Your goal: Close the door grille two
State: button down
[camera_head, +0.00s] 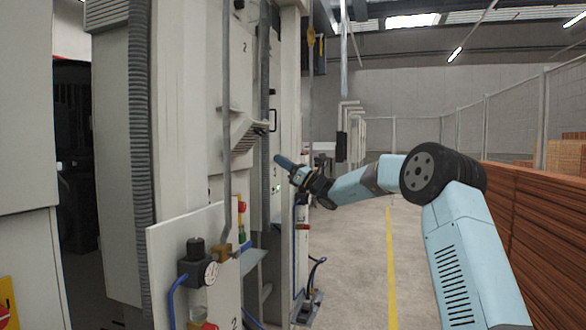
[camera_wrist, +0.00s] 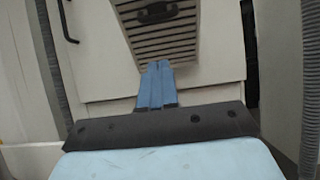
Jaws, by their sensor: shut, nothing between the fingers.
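Door grille two (camera_head: 246,134) is a pale panel with dark slats on the tall machine cabinet, below a small "2". In the head view it juts out from the cabinet face at a slant. In the wrist view the slatted grille (camera_wrist: 165,42) fills the top middle, with a dark recessed handle or latch (camera_wrist: 158,13) on it. My gripper (camera_head: 281,160) is shut and empty, to the right of and slightly below the grille in the head view. In the wrist view my blue fingers (camera_wrist: 157,68) point up at its lower edge; I cannot tell if they touch.
A dark bar handle (camera_wrist: 66,22) is on the cabinet left of the grille in the wrist view. Grey conduits (camera_head: 227,120) run vertically nearby. A gauge panel (camera_head: 212,272) stands in front, lower left. The floor (camera_head: 360,270) is clear, with stacked brown boards (camera_head: 530,230) at right.

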jog(key=w+a+r, duration=0.1)
jog(key=a+r, duration=0.3)
jog(key=r, duration=0.1)
jog(key=shift+w+r, duration=0.2)
jog(key=shift+r, duration=0.2)
